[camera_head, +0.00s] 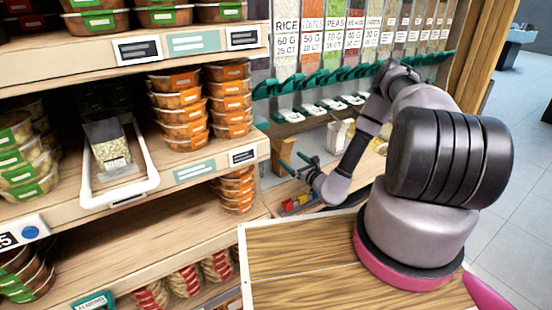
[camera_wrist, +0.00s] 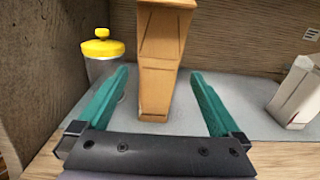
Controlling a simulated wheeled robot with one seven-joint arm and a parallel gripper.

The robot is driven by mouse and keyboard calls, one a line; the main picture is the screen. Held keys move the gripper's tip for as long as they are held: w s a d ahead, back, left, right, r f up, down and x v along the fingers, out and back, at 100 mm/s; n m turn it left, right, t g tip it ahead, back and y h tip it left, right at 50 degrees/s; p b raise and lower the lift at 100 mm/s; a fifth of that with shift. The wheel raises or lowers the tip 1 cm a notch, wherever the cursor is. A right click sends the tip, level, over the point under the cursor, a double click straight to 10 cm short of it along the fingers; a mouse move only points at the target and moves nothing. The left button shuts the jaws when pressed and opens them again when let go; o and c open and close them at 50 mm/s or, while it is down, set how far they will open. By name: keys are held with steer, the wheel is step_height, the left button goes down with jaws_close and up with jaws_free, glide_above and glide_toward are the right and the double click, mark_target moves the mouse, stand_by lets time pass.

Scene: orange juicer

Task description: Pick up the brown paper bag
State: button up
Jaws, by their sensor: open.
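In the head view the bag (camera_head: 283,153) is on the shelf below the dispensers, partly behind my gripper. My gripper (camera_head: 295,163) is open and empty, with its teal fingers pointing at the bag. In the wrist view my gripper (camera_wrist: 158,76) has one finger to each side of the bag's lower part, with gaps on both sides. I cannot tell how far the tips reach along it.
A jar with a yellow lid (camera_wrist: 102,52) stands left of the bag, close to the left finger. A white carton (camera_wrist: 296,92) stands to the right. A wooden side wall (camera_wrist: 45,60) is at the left. Grain dispensers (camera_head: 350,40) hang above.

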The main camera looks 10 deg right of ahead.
mark_target(277, 146)
steer(key=x, duration=1)
steer(key=shift+w+a+r, duration=0.25)
steer(key=shift+r, duration=0.1)
jaws_close()
